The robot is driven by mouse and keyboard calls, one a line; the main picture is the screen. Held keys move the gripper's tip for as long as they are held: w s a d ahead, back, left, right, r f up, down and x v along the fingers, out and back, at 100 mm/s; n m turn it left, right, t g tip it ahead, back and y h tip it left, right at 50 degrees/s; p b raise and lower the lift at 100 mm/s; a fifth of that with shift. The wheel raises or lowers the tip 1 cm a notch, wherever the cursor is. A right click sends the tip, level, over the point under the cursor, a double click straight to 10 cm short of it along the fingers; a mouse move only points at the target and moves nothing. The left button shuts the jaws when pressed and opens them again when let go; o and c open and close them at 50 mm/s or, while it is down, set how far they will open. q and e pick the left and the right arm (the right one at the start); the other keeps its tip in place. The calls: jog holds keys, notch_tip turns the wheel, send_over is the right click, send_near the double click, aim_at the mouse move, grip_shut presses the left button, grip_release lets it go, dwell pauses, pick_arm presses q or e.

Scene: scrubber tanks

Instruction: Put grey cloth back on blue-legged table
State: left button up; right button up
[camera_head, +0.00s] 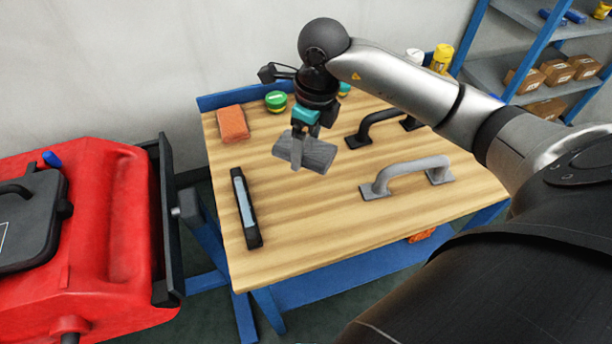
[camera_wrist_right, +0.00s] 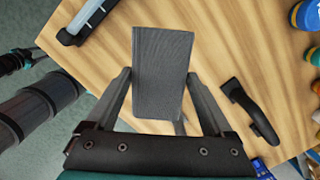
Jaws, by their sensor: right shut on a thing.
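The grey cloth (camera_head: 308,153) is a small folded, block-like piece. My right gripper (camera_head: 302,140) points down and is shut on it. In the right wrist view the cloth (camera_wrist_right: 163,72) shows between the two dark fingers (camera_wrist_right: 160,95). The cloth is over the wooden top of the blue-legged table (camera_head: 310,215), tilted, and looks a little above it. I cannot tell the exact gap. My left gripper is not seen in the head view.
An orange sponge (camera_head: 233,124), a black squeegee-like tool (camera_head: 246,208), a black handle (camera_head: 373,128), a grey handle (camera_head: 405,173) and a green pot (camera_head: 276,101) stand on the table. The front middle is bare. A red machine (camera_head: 110,225) stands left, a blue shelf (camera_head: 545,50) behind right.

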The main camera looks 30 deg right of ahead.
aim_at(304, 185)
notch_tip(304, 185, down, 10)
jog(key=shift+f+b, duration=0.15)
jog(key=shift+b, duration=0.4)
jog(key=shift+f, duration=0.2)
jog(key=o, duration=1.1)
jog(key=shift+r, duration=0.1)
jog(key=shift+c, duration=0.2)
jog(key=shift+r, duration=0.3)
jog(key=r, duration=0.4)
jog(key=s+r+p, duration=0.1)
jog(key=r, duration=0.6)
jog(key=shift+s+d+r+p, duration=0.15)
jog(key=shift+d+r+p, duration=0.15)
jog(key=shift+d, duration=0.1)
